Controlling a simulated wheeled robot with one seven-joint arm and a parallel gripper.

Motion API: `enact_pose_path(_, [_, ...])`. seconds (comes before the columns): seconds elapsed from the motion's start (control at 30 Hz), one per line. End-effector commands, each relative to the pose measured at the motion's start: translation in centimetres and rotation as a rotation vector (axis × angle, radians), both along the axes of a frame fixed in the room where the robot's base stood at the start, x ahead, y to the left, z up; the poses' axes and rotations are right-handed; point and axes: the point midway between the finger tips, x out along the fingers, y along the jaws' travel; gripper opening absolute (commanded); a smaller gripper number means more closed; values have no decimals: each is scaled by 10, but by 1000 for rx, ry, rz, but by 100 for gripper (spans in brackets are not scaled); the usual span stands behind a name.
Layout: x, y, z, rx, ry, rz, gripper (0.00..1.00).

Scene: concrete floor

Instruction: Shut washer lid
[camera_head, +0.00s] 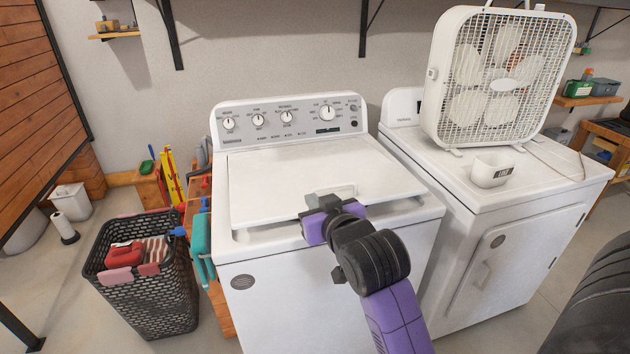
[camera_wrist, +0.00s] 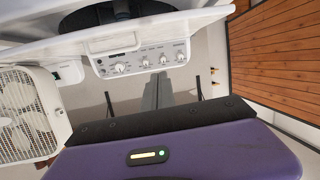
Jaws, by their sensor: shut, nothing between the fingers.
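The white washer (camera_head: 300,290) stands in the middle of the head view. Its lid (camera_head: 290,180) lies low and tilted, with its front edge a little above the washer's top and a gap below it. In the wrist view, which is upside down, the lid (camera_wrist: 180,32) crosses the upper part, with a dark opening beyond its edge. My gripper (camera_head: 323,203) is at the lid's front edge, near its middle. The fingers (camera_wrist: 158,92) are shut and empty. Whether they touch the lid cannot be told.
The control panel (camera_head: 290,119) stands behind the lid. A dryer (camera_head: 500,250) on the right bears a box fan (camera_head: 500,80) and a white cup (camera_head: 491,169). A black laundry basket (camera_head: 150,300) stands on the left. Wall shelves are behind.

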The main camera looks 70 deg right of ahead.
Motion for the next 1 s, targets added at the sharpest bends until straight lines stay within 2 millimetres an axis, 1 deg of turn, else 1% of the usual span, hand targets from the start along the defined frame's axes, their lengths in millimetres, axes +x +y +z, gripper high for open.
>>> enact_pose_path(0.03, [-11,0,-5,25,15,-35,0])
enact_pose_path(0.1, [-19,-2,-8,52,17,-71,0])
enact_pose_path(0.17, [-22,-4,-13,74,19,-88,0])
enact_pose_path(0.27, [-20,-6,-17,89,12,-94,0])
enact_pose_path(0.47, [-7,-21,-27,86,8,-94,0])
enact_pose_path(0.53, [1,-30,-26,88,12,-93,0])
enact_pose_path(0.87, [40,-76,-48,88,12,-92,0])
enact_pose_path(0.9, [39,-75,-58,90,17,-91,0])
enact_pose_path(1.0, [37,-73,-72,88,16,-91,0])
